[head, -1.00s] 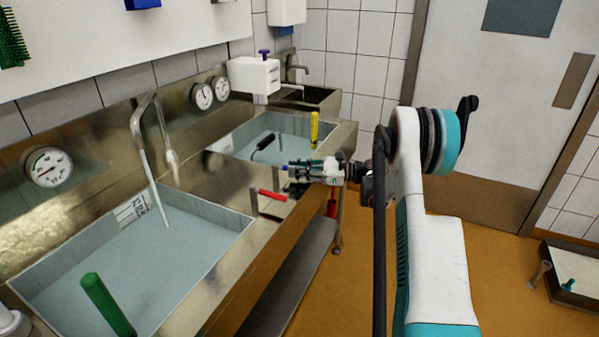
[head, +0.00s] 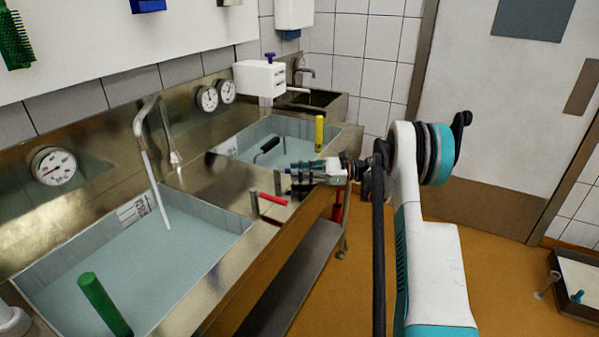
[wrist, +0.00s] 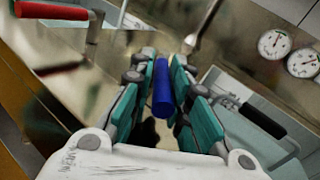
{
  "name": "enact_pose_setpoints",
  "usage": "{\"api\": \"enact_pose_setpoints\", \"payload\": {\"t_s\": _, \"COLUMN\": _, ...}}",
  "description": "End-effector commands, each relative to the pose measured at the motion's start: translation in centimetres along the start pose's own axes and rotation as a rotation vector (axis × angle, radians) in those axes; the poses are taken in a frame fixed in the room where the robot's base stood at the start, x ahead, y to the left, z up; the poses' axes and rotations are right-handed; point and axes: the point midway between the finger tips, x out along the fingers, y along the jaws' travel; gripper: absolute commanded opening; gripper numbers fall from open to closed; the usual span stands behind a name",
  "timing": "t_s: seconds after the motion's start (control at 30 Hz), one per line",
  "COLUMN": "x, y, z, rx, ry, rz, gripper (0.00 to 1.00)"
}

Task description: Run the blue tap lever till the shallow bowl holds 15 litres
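The left basin (head: 215,245) and the right basin (head: 285,119) hold pale bluish water. I cannot tell which vessel is the shallow bowl. The dial readings are too small to read.
A red lever (head: 272,198) lies just below my gripper. A tap pipe (head: 151,165) hangs over the left basin. Dials (head: 207,99) line the back wall. Orange floor (head: 320,315) is clear in front.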

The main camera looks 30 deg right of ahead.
Motion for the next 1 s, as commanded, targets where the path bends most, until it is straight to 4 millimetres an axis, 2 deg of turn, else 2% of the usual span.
{"api": "enact_pose_setpoints", "payload": {"t_s": 0.47, "x": -0.4, "y": -0.1, "z": -0.1, "rx": 0.0, "ry": 0.002, "rz": -0.004, "gripper": 0.35}}
{"api": "enact_pose_setpoints", "payload": {"t_s": 0.67, "x": -3.3, "y": -0.2, "z": -0.1, "rx": 0.0, "ry": 0.002, "rz": -0.007, "gripper": 0.35}}
{"api": "enact_pose_setpoints", "payload": {"t_s": 1.0, "x": -9.9, "y": -0.1, "z": -0.1, "rx": 0.0, "ry": 0.002, "rz": -0.006, "gripper": 0.35}}
